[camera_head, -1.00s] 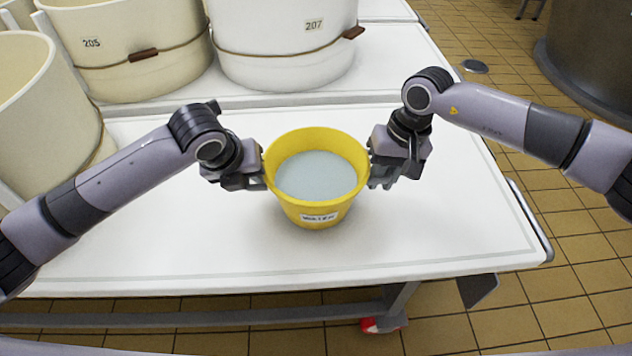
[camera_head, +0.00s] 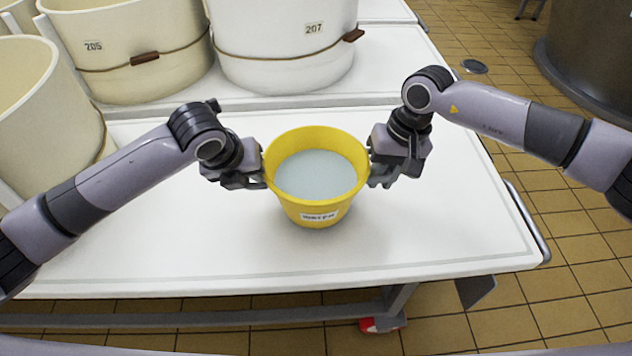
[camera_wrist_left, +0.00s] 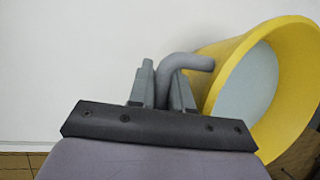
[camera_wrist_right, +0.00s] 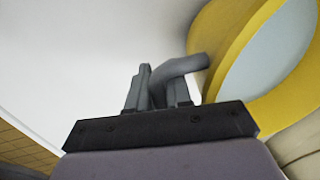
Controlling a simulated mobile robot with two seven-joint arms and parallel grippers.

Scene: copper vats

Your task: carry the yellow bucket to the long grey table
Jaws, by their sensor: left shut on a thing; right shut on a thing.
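The yellow bucket (camera_head: 318,208) is upright in the middle of the head view, over a white table top (camera_head: 440,225). It holds something pale blue-grey (camera_head: 315,175) and has a white label on its front. My left gripper (camera_head: 262,168) is shut on the grey handle (camera_wrist_left: 185,63) on the bucket's left side. My right gripper (camera_head: 372,165) is shut on the grey handle (camera_wrist_right: 180,68) on its right side. I cannot tell whether the bucket's base touches the table. I cannot pick out a separate long grey table.
Large cream vats marked 205 (camera_head: 130,40) and 207 (camera_head: 285,50) stand behind on another white surface. A third vat (camera_head: 45,115) stands at the left. Tiled floor (camera_head: 560,205) is open at the right, with a large dark vat (camera_head: 595,55) beyond.

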